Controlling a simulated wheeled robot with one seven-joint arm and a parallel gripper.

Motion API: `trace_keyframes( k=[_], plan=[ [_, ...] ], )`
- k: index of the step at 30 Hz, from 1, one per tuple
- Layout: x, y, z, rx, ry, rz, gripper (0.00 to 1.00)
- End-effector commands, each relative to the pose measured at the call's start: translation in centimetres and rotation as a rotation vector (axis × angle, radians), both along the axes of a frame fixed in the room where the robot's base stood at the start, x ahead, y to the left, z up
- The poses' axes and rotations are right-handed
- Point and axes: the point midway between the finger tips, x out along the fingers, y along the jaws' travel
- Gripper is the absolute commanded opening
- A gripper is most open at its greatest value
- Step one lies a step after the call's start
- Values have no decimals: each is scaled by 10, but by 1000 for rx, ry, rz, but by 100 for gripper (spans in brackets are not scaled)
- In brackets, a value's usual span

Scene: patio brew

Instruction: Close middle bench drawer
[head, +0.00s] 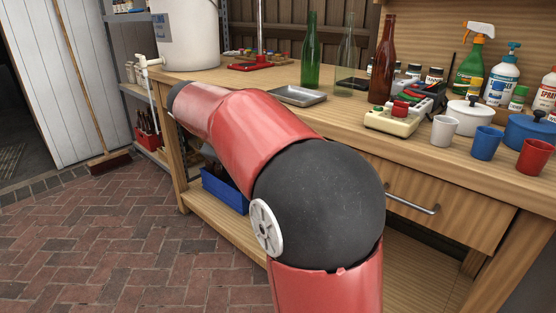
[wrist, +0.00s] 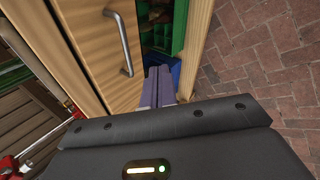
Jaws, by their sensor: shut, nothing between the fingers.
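In the wrist view a light wooden drawer front (wrist: 100,55) with a curved metal handle (wrist: 124,42) is close on the left. The view is turned, so the front runs steeply. My gripper (wrist: 158,76) is shut and empty beside the drawer front, on the side towards the lower shelf. I cannot tell whether its fingers touch the wood. In the head view a drawer front (head: 455,215) with a metal handle (head: 412,202) shows right of my arm. My arm hides the rest of the bench front and my gripper there. How far the middle drawer stands out is unclear.
The bench top (head: 340,115) holds bottles, cups, pots and a metal tray (head: 298,95). A blue bin (head: 225,188) stands on the lower shelf. Green crates (wrist: 163,28) show beyond the drawer front. The brick floor (head: 130,230) at the left is clear.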

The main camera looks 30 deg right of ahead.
Motion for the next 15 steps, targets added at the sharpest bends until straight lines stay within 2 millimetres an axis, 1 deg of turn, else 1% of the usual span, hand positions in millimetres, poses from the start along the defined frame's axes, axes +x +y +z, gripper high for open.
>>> trace_keyframes(
  k=[1, 3, 4, 6, 9, 12, 15],
  plan=[
    [-21, 0, -29, -137, 131, 82, 0],
    [-48, -4, -46, -355, 325, 197, 0],
    [-59, -6, -50, -448, 406, 241, 0],
    [-78, -8, -55, -653, 578, 334, 0],
    [-98, -6, -55, -902, 776, 425, 0],
    [-109, 0, -52, -1079, 908, 474, 0],
    [-113, 3, -48, -1175, 975, 494, 0]
  ],
)
